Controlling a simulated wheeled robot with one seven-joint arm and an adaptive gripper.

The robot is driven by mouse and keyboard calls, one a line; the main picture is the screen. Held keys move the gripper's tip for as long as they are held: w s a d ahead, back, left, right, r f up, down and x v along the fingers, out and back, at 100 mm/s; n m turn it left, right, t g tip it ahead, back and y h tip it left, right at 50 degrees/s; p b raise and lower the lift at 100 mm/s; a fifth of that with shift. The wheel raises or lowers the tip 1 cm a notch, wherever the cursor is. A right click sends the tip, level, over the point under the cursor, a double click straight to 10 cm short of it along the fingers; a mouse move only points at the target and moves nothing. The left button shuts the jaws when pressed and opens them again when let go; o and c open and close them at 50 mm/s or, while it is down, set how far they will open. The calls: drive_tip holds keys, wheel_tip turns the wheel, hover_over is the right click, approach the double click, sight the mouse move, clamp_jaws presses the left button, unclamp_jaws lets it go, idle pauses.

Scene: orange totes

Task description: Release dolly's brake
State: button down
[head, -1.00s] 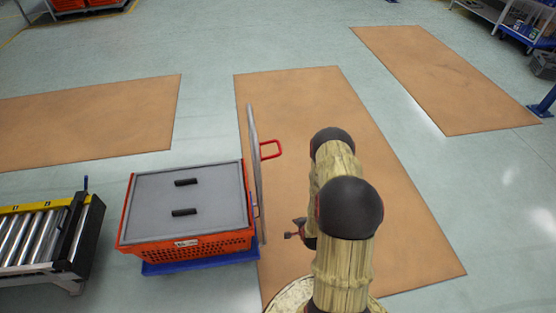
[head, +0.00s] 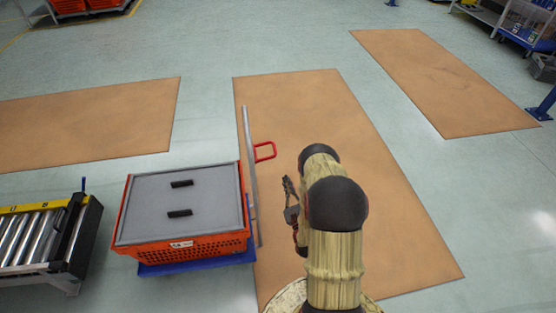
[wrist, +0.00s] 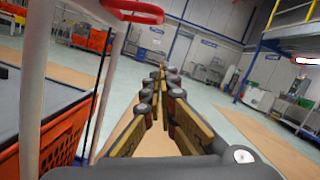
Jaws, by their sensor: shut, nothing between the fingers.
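The dolly (head: 200,264) has a blue base and an upright grey frame (head: 249,150) on its right side. A red loop-shaped lever (head: 266,151) sticks out to the right from that frame. In the wrist view the red lever (wrist: 133,9) is at the top, left of centre, and the frame (wrist: 35,75) stands at the left. My gripper (head: 287,181) is right of the frame and a little nearer than the lever, apart from both. In the wrist view my gripper (wrist: 166,75) has its fingers together, pointing ahead, with nothing held.
An orange tote (head: 210,245) with a grey lid (head: 150,208) sits on the dolly. A roller conveyor (head: 45,235) stands to its left. Brown mats (head: 310,110) lie on the floor, and the floor right of the dolly is clear apart from my arm.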

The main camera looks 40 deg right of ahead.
drive_tip(key=w+d+r+b, duration=0.2)
drive_tip(key=w+r, duration=0.3)
drive_tip(key=w, duration=0.3)
drive_tip(key=shift+w+d+r+b, duration=0.15)
drive_tip(key=shift+d+r+b, duration=0.1)
drive_tip(key=shift+r+b, duration=0.1)
drive_tip(key=shift+d+n, duration=0.1)
drive_tip(key=shift+n, duration=0.2)
